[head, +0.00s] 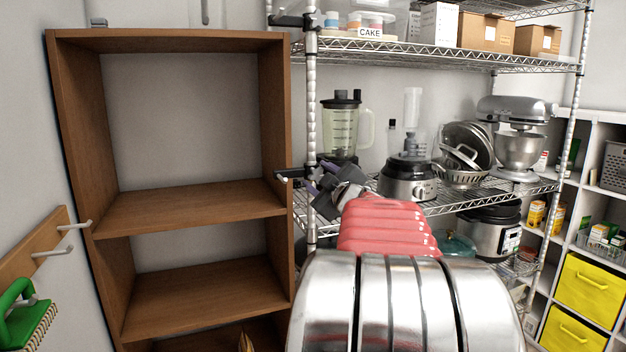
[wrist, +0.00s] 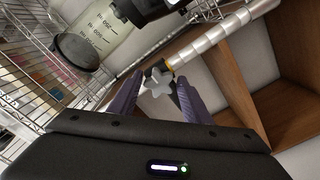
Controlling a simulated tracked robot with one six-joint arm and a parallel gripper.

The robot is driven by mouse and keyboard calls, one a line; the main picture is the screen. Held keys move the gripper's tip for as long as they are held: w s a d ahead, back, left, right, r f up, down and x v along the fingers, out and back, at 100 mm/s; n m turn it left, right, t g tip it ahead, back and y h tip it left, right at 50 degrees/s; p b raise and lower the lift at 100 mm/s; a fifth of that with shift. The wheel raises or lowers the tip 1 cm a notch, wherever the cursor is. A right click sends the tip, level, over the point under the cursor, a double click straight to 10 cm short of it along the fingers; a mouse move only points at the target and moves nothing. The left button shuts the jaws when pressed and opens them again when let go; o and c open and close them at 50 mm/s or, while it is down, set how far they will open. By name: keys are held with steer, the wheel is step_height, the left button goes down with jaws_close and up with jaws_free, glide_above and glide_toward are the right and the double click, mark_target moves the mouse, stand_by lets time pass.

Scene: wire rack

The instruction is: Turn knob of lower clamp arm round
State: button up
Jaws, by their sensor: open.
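The lower clamp arm (head: 290,175) is a dark clamp on the rack's left front post, beside the wooden shelf unit. My gripper (head: 317,178), with purple fingers, reaches that post from the right and hides part of the clamp in the head view. In the wrist view a pale grey star-shaped knob (wrist: 157,84) shows between the open fingertips of my gripper (wrist: 158,84). One finger is on each side of the knob. I cannot tell whether either finger touches it.
The silver rack post (wrist: 215,45) runs close behind the knob. A blender (head: 342,125) stands on the rack just behind my gripper. A second dark clamp (head: 290,21) sits higher on the same post. The brown shelf unit (head: 190,225) on the left looks mostly empty.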

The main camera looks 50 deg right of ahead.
steer(key=shift+w+d+f, duration=0.1)
steer(key=shift+w+f, duration=0.05)
steer(key=shift+f, duration=0.05)
steer(key=c, duration=0.5)
steer(key=shift+f, duration=0.45)
steer(key=o, duration=0.8)
steer(key=shift+r, duration=0.1)
steer(key=shift+c, duration=0.3)
steer(key=shift+o, duration=0.4)
